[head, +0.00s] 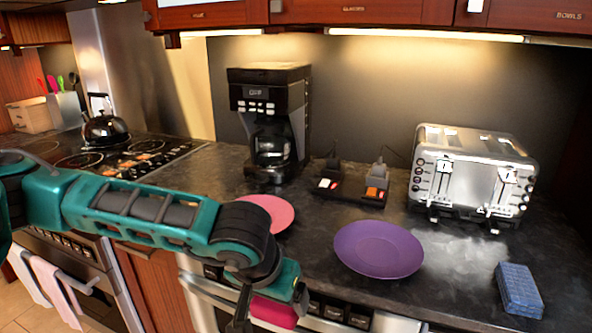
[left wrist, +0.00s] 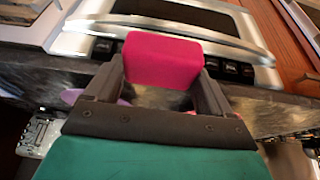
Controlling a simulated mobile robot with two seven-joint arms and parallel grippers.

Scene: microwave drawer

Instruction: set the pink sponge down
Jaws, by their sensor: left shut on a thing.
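My left gripper (head: 262,312) is at the bottom centre of the head view, partly cut off by the frame edge. It is shut on the pink sponge (head: 274,313), which shows just beside the wrist. In the left wrist view the sponge (left wrist: 163,60) sits between the two dark fingers of the gripper (left wrist: 159,78). In the head view the sponge appears in front of the counter's front edge, over the appliance front with black buttons. Its exact height relative to the countertop is unclear. My right gripper is not in view.
On the dark counter (head: 450,285) are a pink plate (head: 272,213), a purple plate (head: 378,249) and a blue sponge-like block (head: 519,290). Bare counter lies right of the purple plate.

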